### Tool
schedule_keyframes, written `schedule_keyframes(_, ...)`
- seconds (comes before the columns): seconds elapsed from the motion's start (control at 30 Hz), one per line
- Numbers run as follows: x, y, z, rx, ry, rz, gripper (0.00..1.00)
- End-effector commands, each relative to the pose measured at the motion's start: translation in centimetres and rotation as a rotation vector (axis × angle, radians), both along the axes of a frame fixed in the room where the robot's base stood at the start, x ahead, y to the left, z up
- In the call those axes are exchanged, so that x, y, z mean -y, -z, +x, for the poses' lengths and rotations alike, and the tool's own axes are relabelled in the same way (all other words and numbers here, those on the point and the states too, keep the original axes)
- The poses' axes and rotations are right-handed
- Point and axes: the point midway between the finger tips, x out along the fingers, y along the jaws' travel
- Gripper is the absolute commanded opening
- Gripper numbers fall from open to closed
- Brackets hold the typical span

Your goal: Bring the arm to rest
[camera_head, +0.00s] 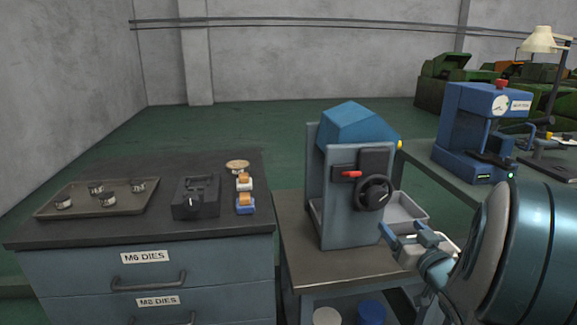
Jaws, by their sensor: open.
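My gripper (406,234) is at the lower right in the head view, at the end of my blue and grey arm. Its two fingers point left and stand apart, with nothing visible between them. A grey tray (406,209) at the machine's right side is partly behind the gripper. I cannot tell how far the fingers are from the machine or the tray.
A drawer cabinet (148,257) at left bears a tray (101,210) with several metal dies, a black block (196,197) and small orange-topped pieces (244,193). A second bench at right holds a blue press (480,130) and a lamp (543,40). Green floor (260,122) lies open behind.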

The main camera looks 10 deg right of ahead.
Motion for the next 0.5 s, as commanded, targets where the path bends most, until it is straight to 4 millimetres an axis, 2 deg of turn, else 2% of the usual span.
schedule_keyframes(0.27, -1.6, -3.0, 0.5, -0.207, 0.135, -0.078, 0.76)
schedule_keyframes(0.5, -4.1, -4.6, -1.7, -0.465, 0.234, -0.110, 0.76)
